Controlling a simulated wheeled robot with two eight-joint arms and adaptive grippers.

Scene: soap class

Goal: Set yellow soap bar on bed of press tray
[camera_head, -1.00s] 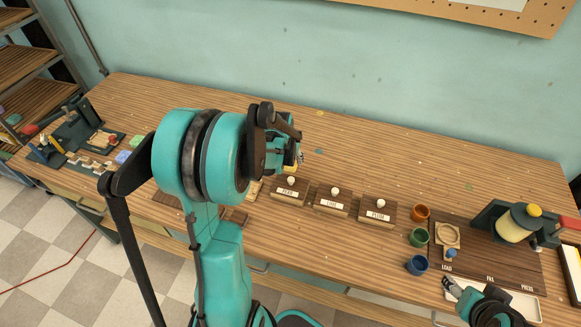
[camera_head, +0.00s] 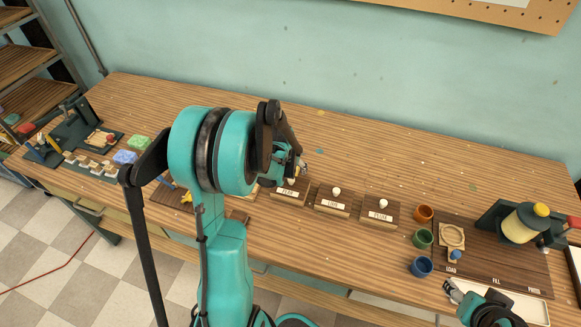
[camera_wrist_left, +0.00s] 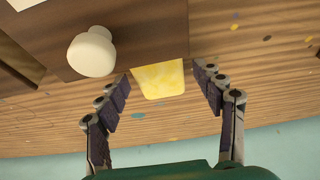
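The yellow soap bar (camera_wrist_left: 160,79) shows in the left wrist view, partly under or behind a wooden block (camera_wrist_left: 160,25) with a white knob. My left gripper (camera_wrist_left: 162,85) is open, its fingers on either side of the bar with gaps showing. In the head view the left gripper (camera_head: 298,165) is near the PEAR block and the bar is hidden. A wooden mould-like piece (camera_head: 452,237) sits by the LOAD label on a dark board (camera_head: 490,270). I cannot tell which part is the press tray. My right gripper (camera_head: 453,291) is near the board's front; its opening is unclear.
LIME (camera_head: 333,203) and PLUM (camera_head: 380,214) blocks stand to the right. Several coloured cups (camera_head: 422,238) stand beside the board, and a press (camera_head: 522,222) is on it. Green (camera_head: 140,142) and blue (camera_head: 124,157) pieces lie left. The table's back is clear.

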